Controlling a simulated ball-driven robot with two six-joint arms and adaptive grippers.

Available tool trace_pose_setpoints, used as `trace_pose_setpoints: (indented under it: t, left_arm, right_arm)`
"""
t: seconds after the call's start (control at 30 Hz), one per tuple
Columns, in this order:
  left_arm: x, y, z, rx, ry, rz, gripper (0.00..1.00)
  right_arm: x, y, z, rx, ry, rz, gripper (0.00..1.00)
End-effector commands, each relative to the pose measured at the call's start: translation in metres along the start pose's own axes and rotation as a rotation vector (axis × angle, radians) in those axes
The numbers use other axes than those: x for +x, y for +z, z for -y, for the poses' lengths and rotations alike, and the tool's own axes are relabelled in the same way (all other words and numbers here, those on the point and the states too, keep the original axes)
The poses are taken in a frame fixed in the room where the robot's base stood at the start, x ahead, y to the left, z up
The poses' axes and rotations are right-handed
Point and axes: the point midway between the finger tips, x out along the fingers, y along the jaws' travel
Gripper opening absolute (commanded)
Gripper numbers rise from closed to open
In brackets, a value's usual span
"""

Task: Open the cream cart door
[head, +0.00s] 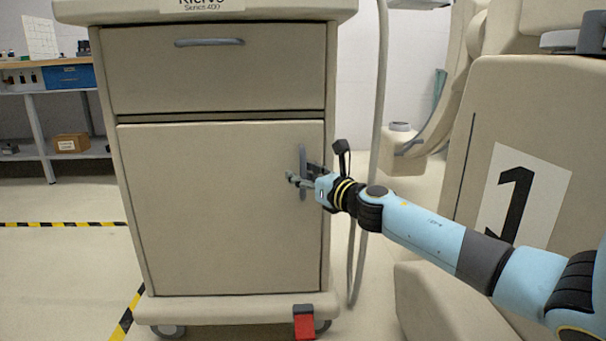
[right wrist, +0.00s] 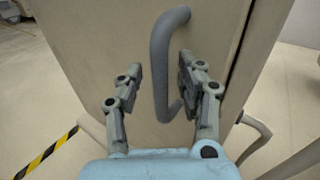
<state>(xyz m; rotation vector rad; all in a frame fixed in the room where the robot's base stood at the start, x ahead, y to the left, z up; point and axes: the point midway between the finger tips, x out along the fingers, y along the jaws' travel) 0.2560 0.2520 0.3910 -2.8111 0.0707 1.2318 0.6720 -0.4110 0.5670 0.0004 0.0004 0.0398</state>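The cream cart (head: 146,168) stands in the middle of the head view. Its lower door (head: 215,225) looks closed, flush with the frame, and it also shows in the right wrist view (right wrist: 100,40). A grey vertical bar handle (head: 302,160) is on the door's right side. My right gripper (head: 292,180) is at the handle. In the right wrist view its two fingers (right wrist: 158,82) are apart, one on each side of the handle (right wrist: 160,60), with gaps visible. My left gripper is not in view.
A drawer (head: 215,70) with a grey handle is above the door. A red pedal (head: 304,324) is at the cart's base. A large cream machine (head: 540,130) marked 1 stands at the right. A shelf (head: 75,90) is behind at the left. The floor left of the cart is clear.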

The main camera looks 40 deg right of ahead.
Motion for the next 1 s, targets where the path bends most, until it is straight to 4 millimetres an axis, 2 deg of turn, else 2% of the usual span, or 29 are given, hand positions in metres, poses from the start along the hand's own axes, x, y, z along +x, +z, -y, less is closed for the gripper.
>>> trace_pose_setpoints:
  t: [0.1,0.4,1.0]
  left_arm:
    - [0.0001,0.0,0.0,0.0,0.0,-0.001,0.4]
    - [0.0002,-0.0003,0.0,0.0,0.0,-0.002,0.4]
    - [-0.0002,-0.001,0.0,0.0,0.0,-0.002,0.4]
  right_arm:
    - [-0.0002,-0.0002,0.0001,0.0,0.0,0.0,0.38]
    - [-0.0003,-0.0001,0.0003,0.0,-0.001,0.0,0.0]
    - [-0.001,0.0,0.0003,0.0,-0.004,0.0,0.0]
